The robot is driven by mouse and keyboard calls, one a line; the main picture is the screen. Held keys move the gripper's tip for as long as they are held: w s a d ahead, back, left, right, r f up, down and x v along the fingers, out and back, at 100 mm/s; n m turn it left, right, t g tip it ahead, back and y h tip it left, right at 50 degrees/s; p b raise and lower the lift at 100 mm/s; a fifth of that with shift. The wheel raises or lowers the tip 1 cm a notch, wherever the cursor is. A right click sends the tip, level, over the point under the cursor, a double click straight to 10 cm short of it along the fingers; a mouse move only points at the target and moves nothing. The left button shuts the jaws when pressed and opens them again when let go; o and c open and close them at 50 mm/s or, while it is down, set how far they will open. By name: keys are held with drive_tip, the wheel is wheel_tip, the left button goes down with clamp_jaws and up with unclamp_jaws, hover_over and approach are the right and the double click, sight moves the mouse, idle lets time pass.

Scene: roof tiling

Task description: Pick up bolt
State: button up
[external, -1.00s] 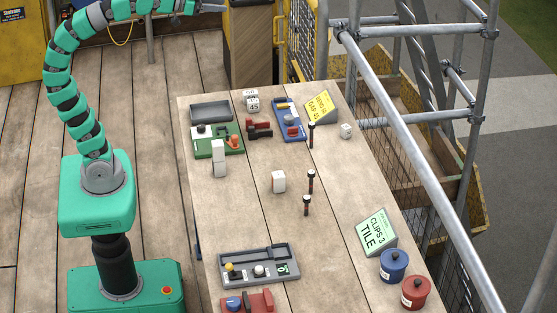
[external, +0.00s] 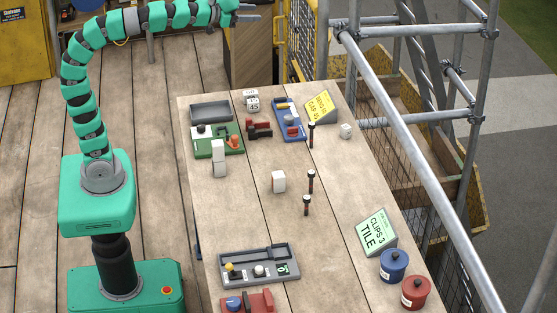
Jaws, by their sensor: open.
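Three upright bolt-like pieces with dark heads stand on the table. One is toward the back (external: 311,136), and two are close together near the middle, one slightly farther back (external: 311,182) and one nearer the front (external: 306,206). I cannot tell which of them is the task's bolt. My gripper (external: 254,17) is open and empty, high above and behind the table's far edge, pointing right. It is well apart from all three pieces.
The wooden table (external: 245,200) holds a green tray (external: 207,150), a blue tray (external: 284,112), a grey tray (external: 238,278), white blocks (external: 278,182), a yellow sign (external: 322,107), a green sign (external: 376,233), and blue (external: 393,265) and red (external: 415,292) pots. Scaffold tubes (external: 410,140) run along the right.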

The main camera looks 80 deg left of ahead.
drive_tip(key=w+d+f+m+h, duration=0.2)
drive_tip(key=w+f+m, duration=0.1)
drive_tip(key=w+f, duration=0.7)
drive_tip(key=m+g+h, duration=0.6)
drive_tip(key=g+h, duration=0.1)
drive_tip(key=h, duration=0.3)
approach(312, 172)
drive_tip(key=b+x, duration=0.1)
drive_tip(key=x, duration=0.3)
drive_tip(key=shift+w+f, duration=0.1)
drive_tip(key=shift+w+d+f, duration=0.1)
drive_tip(key=shift+w+d, duration=0.15)
drive_tip(key=shift+d, duration=0.1)
drive_tip(key=b+x, duration=0.1)
drive_tip(key=x, duration=0.3)
drive_tip(key=shift+s+f+b, duration=0.25)
drive_tip(key=shift+f+b, duration=0.1)
drive_tip(key=shift+f, duration=0.05)
drive_tip(key=shift+w+d, duration=0.4)
drive_tip(key=shift+w, duration=0.05)
